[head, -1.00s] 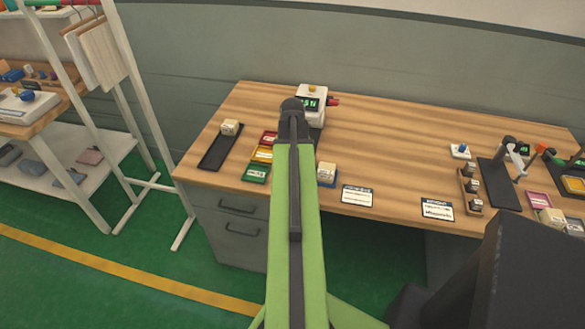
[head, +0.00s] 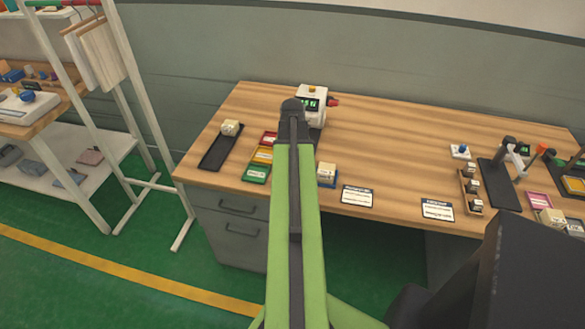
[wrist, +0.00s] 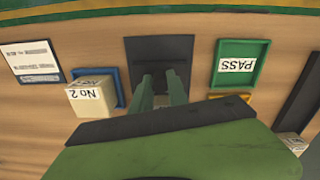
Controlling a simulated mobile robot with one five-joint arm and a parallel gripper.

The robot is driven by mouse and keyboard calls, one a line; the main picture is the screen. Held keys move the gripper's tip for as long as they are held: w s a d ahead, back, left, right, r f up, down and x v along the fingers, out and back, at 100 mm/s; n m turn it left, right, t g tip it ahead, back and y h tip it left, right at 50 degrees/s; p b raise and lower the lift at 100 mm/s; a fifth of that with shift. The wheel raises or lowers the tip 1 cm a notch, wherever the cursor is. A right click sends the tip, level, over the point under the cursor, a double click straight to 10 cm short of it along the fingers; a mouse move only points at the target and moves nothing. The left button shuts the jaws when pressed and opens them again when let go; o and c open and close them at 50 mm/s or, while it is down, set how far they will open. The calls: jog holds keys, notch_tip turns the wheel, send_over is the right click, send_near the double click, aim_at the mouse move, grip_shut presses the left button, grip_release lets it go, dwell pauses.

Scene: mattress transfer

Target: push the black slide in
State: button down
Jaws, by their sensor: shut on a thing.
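The black slide (wrist: 160,52) is a flat dark plate on the wooden bench, at the top middle of the wrist view. In the head view a dark edge of it (head: 317,134) shows beside my arm, below the white device (head: 313,103) with a green display. My gripper (wrist: 159,77) has its two green fingers down at the slide, shut on a dark part of it. What lies between the fingertips is hard to make out. A pale shape shows between the fingers nearer my wrist. My arm hides the fingertips in the head view.
A blue tray (wrist: 110,85) with a cream No 2 block (wrist: 92,97) lies on the other. A white card (wrist: 33,62) is beyond it. The bench's front edge is close.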

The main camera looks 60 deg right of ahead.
dwell(0.4)
jog(key=w+d, duration=0.1)
jog(key=d, duration=0.2)
jog(key=w+d, duration=0.1)
jog(key=d, duration=0.2)
jog(key=w+d, duration=0.1)
jog(key=d, duration=0.2)
jog(key=shift+a, duration=0.1)
jog(key=c, duration=1.3)
grip_release()
jog(key=shift+s, duration=0.1)
notch_tip(320, 180, up, 17)
jog(key=p, duration=1.7)
jog(key=shift+r, duration=0.2)
